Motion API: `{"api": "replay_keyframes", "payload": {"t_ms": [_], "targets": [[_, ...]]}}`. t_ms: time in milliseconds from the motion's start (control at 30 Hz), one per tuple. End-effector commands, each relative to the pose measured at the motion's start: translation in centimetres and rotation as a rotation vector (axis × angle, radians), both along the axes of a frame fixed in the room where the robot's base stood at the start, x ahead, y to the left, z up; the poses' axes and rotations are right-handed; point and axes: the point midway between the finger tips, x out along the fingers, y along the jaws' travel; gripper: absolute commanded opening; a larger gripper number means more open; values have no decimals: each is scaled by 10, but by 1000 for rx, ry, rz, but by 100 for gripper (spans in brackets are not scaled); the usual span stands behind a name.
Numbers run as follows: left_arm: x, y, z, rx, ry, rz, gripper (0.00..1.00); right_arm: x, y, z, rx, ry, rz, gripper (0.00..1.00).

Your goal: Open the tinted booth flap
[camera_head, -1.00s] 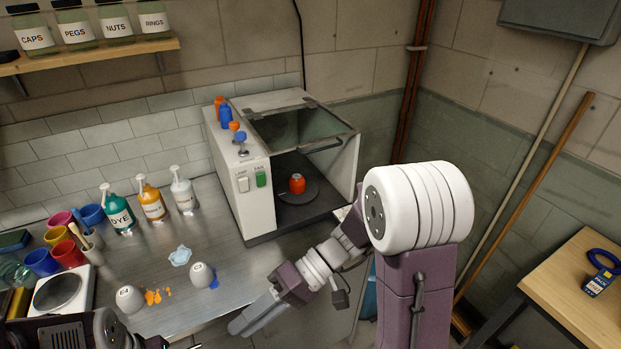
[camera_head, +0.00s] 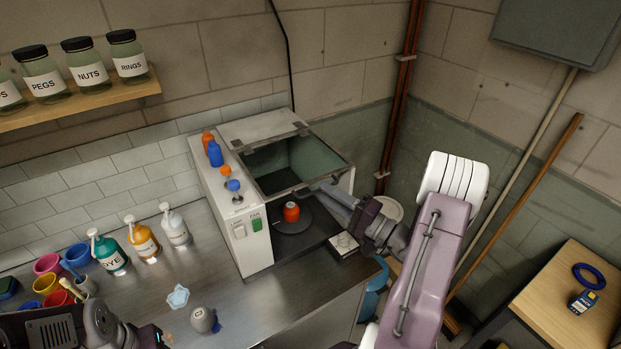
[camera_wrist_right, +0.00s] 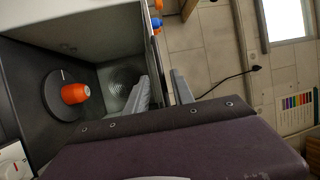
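The tinted booth flap (camera_head: 300,160) is a glass pane in a thin frame across the top of the white booth (camera_head: 252,235). Its front edge looks level with the side walls, so it appears down. My right gripper (camera_head: 318,187) is at the booth's open front, its fingers at or just under the flap's front edge; contact cannot be told. The flap's handle is hidden there. In the right wrist view the two grey fingers (camera_wrist_right: 160,78) stand apart with a gap between them.
An orange pot (camera_head: 291,212) sits on a dark turntable (camera_head: 294,226) inside the booth. Small orange and blue bottles (camera_head: 215,153) stand on the booth's left top. Pump bottles (camera_head: 143,240) and a grey cup (camera_head: 203,319) stand on the metal bench (camera_head: 240,310).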

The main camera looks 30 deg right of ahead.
Motion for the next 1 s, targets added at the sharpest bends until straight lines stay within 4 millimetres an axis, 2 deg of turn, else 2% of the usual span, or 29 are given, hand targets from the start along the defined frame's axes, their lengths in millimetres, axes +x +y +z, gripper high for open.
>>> {"api": "replay_keyframes", "payload": {"t_ms": [33,100,300,600,633,700,733,1000], "targets": [[0,0,12,0,-1,0,49,10,7,8,1,1,6,29],[0,0,19,0,-1,0,49,23,14,11,0,1,7,29],[0,0,29,0,-1,0,49,47,25,12,0,-1,4,29],[0,0,28,0,0,0,49,51,27,10,0,0,1,29],[0,0,28,0,0,0,49,51,27,10,0,0,1,24],[0,0,28,0,0,0,49,51,27,11,0,0,1,4],[0,0,28,0,0,0,49,51,27,11,0,-1,1,0],[0,0,28,0,-1,0,49,51,27,12,0,-4,2,0]]}}
